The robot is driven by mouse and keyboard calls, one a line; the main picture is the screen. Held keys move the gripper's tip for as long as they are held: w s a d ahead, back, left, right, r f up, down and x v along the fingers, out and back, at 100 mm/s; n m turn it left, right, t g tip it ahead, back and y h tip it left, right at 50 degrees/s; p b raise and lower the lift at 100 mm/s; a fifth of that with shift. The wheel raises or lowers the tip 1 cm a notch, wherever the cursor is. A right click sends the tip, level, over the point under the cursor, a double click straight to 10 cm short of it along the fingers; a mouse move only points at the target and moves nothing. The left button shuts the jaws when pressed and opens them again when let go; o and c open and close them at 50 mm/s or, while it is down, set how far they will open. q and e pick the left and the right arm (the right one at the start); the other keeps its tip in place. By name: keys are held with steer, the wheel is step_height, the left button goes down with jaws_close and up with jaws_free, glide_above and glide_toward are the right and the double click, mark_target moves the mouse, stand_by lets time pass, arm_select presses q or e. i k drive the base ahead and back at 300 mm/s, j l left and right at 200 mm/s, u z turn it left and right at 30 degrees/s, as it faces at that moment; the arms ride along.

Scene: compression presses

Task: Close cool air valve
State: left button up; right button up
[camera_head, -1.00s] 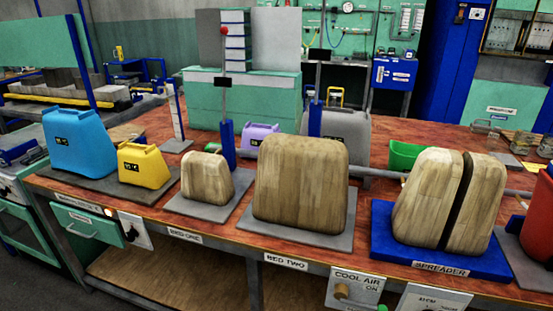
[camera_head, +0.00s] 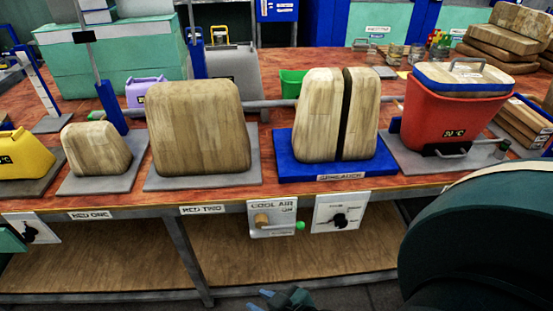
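The cool air valve (camera_head: 272,218) is a small white panel on the front edge of the bench, labelled "COOL AIR" and "ON". It has a brass-coloured round part (camera_head: 262,219) on its left and a green knob (camera_head: 300,225) at its right side, beside the word ON. My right gripper (camera_head: 268,296) shows only in part at the bottom edge, below the valve and apart from it. Its bluish tips show, but the gap between them is unclear. My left gripper is not in view.
A second white panel with a black knob (camera_head: 340,219) sits just right of the valve. Above are the blue spreader base (camera_head: 290,168) with a split wooden block and a red 90 °C container (camera_head: 452,120). A shelf (camera_head: 120,265) lies below. My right arm covers the lower right.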

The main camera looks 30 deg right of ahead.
mark_target(300, 226)
steer(key=z, duration=1.15)
